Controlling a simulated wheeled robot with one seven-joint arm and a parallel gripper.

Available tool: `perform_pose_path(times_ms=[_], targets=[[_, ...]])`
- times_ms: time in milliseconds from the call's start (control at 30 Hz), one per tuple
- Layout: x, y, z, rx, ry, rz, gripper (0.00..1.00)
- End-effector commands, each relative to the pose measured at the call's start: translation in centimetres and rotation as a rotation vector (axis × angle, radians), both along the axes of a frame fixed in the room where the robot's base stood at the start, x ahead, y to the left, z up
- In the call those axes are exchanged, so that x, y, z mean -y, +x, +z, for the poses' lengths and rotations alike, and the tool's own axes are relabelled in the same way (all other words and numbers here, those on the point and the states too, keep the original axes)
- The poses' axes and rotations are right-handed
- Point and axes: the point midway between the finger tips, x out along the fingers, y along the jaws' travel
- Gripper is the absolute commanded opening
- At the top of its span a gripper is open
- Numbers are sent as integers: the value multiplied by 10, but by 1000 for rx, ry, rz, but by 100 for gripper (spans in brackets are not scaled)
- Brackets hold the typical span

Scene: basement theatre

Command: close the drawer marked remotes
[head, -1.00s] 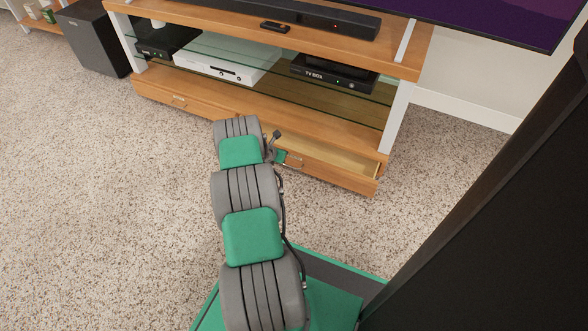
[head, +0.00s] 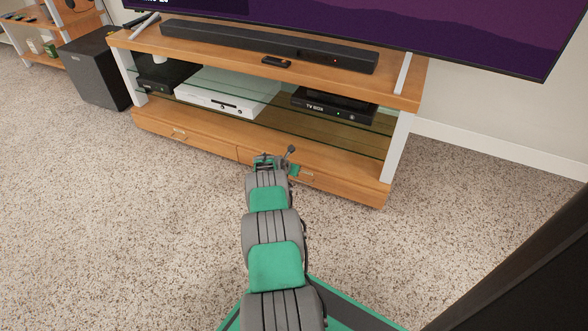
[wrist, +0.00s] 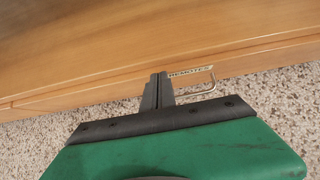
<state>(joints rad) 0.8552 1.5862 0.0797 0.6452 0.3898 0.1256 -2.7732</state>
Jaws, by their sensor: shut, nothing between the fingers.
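The drawer marked remotes (head: 345,188) is the right one of two wooden drawers at the bottom of the TV stand. Its front looks flush with the stand, with no open gap showing. In the wrist view, the label reading REMOTES (wrist: 189,72) and the metal bar handle (wrist: 205,88) show just right of my fingers. My gripper (wrist: 160,77) is shut and empty, its fingertips at the wooden drawer front beside the label. I cannot tell whether they touch it. In the head view my arm hides part of the drawer's left end.
The left drawer (head: 180,134) looks shut. The stand (head: 395,98) holds a soundbar (head: 260,45), a small remote (head: 276,62), a white console (head: 215,92) and a TV box (head: 333,105). A black speaker (head: 95,72) stands left. Carpet (head: 120,220) in front is clear.

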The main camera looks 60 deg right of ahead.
Motion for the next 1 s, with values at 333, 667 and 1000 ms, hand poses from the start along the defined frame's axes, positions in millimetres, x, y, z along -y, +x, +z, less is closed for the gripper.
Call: perform_pose_path(times_ms=[333,667,1000], targets=[[-20,-1,12,4,-5,4,0],[-90,-9,59,2,-2,7,0],[-112,-12,78,9,-1,0,0]])
